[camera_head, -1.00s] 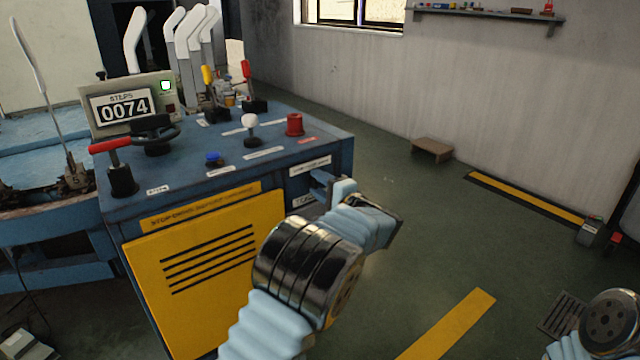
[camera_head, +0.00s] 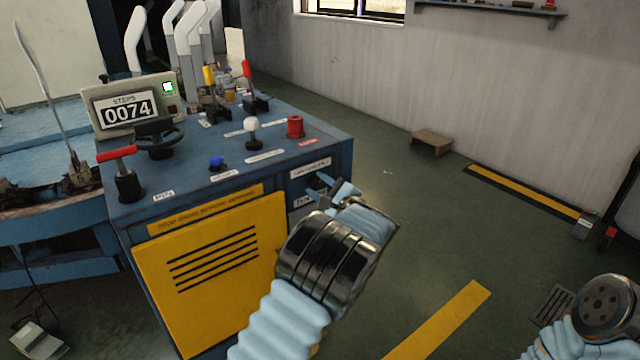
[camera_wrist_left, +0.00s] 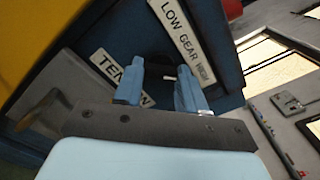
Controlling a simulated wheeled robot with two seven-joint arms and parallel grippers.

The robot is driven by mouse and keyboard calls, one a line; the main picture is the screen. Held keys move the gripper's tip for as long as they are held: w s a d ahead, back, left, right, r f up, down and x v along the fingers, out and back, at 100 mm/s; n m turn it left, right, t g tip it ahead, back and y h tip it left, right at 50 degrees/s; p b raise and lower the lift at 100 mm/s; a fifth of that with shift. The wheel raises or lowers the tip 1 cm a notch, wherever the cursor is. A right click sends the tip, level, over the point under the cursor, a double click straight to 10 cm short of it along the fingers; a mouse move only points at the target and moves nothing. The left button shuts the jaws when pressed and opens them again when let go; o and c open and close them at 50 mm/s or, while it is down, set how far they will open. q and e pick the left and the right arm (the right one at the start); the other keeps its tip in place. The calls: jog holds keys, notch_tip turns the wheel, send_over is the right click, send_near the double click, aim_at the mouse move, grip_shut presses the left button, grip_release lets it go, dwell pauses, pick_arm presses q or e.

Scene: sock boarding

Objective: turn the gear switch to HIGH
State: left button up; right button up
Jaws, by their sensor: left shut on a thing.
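The gear switch (camera_wrist_left: 158,71) is a dark knob with a small pale mark, seen between my left fingers in the left wrist view beside the white LOW GEAR HIGH label (camera_wrist_left: 187,40). My left gripper (camera_head: 333,187) is at the right side face of the blue machine (camera_head: 240,178), just below that label in the head view. It also shows in the left wrist view (camera_wrist_left: 160,88), its two blue fingers shut on the knob. The switch itself is hidden in the head view, and its exact setting is hard to read. My right gripper is not in view.
The machine top carries a red T-handle (camera_head: 117,154), a blue button (camera_head: 216,163), a white-knobbed lever (camera_head: 251,126) and a red cap (camera_head: 295,126). A counter box (camera_head: 130,108) reads 0074. A second label, partly covered, begins TEN (camera_wrist_left: 112,70).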

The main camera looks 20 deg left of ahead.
pick_arm(q)
jog(key=shift+f, duration=0.1)
dwell(0.4)
jog(key=o, duration=1.1)
jog(key=shift+c, duration=0.2)
jog(key=b+v, duration=0.1)
jog(key=v, duration=1.3)
